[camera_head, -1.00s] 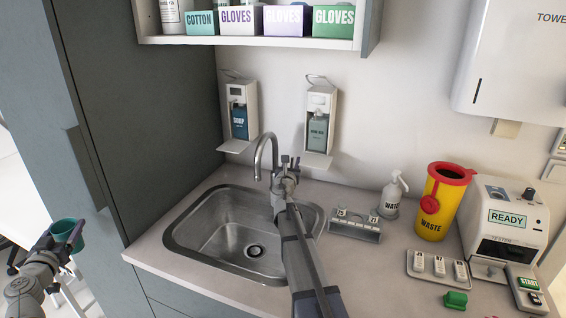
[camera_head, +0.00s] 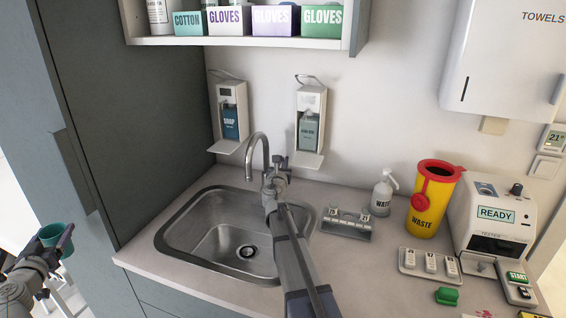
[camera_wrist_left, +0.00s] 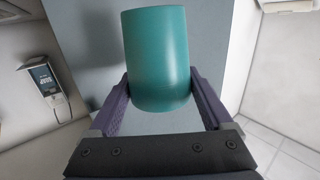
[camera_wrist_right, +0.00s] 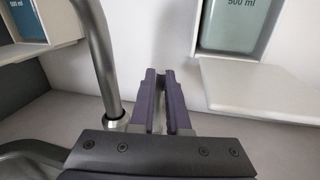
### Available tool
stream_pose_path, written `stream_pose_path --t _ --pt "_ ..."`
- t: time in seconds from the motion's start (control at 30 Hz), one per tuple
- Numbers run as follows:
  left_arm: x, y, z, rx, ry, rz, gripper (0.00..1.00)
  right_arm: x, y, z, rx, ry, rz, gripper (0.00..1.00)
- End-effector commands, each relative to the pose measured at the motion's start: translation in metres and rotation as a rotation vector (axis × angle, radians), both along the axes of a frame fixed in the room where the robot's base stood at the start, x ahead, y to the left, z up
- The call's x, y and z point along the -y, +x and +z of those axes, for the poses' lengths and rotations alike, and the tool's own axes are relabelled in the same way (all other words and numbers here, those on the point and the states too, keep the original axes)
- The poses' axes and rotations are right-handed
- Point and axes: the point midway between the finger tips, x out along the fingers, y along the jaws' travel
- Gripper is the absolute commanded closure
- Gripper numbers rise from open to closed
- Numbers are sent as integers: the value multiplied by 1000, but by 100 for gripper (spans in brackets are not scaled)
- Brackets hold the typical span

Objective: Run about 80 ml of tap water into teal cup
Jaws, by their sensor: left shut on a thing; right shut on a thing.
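The teal cup (camera_head: 50,236) is in my left gripper (camera_head: 66,238), off the counter's left end and away from the sink. In the left wrist view the cup (camera_wrist_left: 157,60) sits between the two finger tips, which press its sides. Its inside cannot be made out. The tap (camera_head: 258,150) has a curved spout over the sink (camera_head: 195,222). My right gripper (camera_head: 277,178) is at the tap's lever beside the spout. In the right wrist view its fingers (camera_wrist_right: 165,85) are shut around the lever, mostly hidden between them. No water stream shows.
A soap dispenser (camera_head: 231,122) and a hand-rub dispenser (camera_head: 309,130) hang behind the sink. A small rack (camera_head: 345,228), a pump bottle (camera_head: 382,195), a yellow waste bin (camera_head: 430,205) and a tester (camera_head: 490,225) stand to the right. A tall cabinet side (camera_head: 95,120) walls the left.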

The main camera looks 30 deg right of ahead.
Motion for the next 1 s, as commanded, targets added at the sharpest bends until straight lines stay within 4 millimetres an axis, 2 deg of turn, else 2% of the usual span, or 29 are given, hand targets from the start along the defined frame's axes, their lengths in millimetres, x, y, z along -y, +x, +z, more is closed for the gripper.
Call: stream_pose_path --t 0.57,1.0 --pt "0 0 -1 0 0 0 70 0 0 0 1 -1 0 100" --pt "0 0 -41 0 0 0 70 -10 -10 -8 100 -121 -4 100"
